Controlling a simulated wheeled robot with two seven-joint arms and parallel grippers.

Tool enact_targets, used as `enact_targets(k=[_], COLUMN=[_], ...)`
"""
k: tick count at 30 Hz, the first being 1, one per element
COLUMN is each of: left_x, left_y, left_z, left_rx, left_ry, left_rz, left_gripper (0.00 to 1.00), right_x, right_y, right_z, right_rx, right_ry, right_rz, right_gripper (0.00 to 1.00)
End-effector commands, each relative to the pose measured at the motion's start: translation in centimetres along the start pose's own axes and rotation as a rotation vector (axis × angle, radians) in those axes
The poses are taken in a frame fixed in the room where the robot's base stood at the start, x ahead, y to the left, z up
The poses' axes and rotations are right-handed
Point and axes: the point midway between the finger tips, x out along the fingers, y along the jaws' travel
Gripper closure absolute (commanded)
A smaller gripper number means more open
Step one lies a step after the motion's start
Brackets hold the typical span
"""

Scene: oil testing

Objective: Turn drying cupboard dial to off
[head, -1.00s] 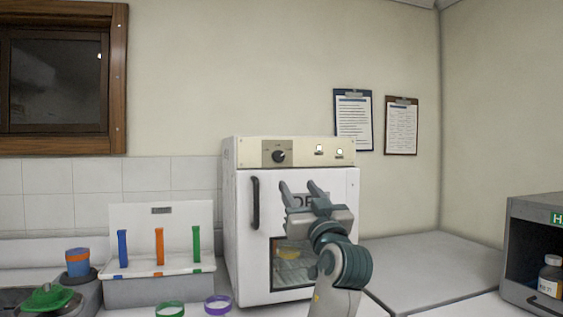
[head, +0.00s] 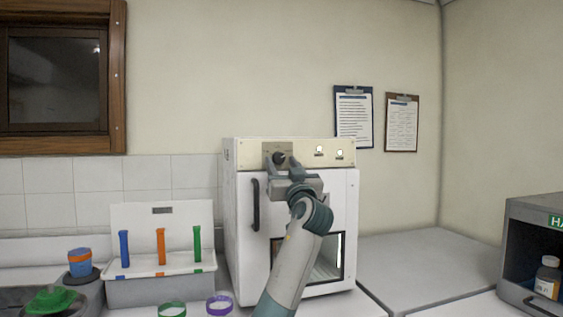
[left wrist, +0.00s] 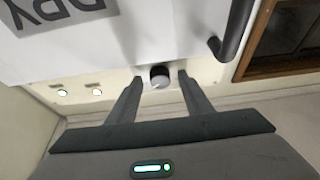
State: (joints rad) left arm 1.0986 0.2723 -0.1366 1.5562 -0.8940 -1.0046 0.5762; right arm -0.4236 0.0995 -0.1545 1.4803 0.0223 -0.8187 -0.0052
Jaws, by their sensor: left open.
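The white drying cupboard (head: 247,262) stands on the counter with its door shut. Its black dial (head: 279,157) is on the cream panel along the top front. My left gripper (head: 283,163) is open, with a finger on either side of the dial as seen from the head. In the left wrist view the dial (left wrist: 159,77) sits between the two open fingertips (left wrist: 160,76), with a gap on both sides. I cannot tell whether the fingers reach around it or stop just short. The dial's pointer setting is not readable. My right gripper is not in view.
Two lit switches (head: 319,150) are right of the dial, and a black door handle (head: 255,203) is below left. The right counter (head: 420,268) is clear.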

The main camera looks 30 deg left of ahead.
Motion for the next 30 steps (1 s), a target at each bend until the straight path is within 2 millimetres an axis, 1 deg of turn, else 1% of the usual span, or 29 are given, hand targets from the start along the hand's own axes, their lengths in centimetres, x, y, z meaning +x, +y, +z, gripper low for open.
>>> enact_targets(k=[4, 12, 17, 18, 30], left_x=[0.57, 0.58, 0.57, 0.56, 0.49], left_y=[-0.03, -0.04, -0.04, -0.04, 0.01], left_z=[-0.04, 0.0, 0.0, 0.01, 0.14], left_rx=[0.001, 0.001, 0.001, 0.001, -0.019], left_ry=[0.001, 0.001, 0.0, 0.0, 0.0], left_rz=[0.0, 0.0, 0.0, 0.0, -0.009], left_gripper=[0.54, 0.54, 0.93, 0.95, 0.95], right_x=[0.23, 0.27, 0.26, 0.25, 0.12], right_y=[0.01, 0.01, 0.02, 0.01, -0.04], right_z=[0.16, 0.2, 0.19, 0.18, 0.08], right_rx=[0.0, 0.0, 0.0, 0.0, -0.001], right_ry=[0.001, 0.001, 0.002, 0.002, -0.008], right_rz=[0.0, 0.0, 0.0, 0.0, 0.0], right_gripper=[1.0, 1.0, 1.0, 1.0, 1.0])
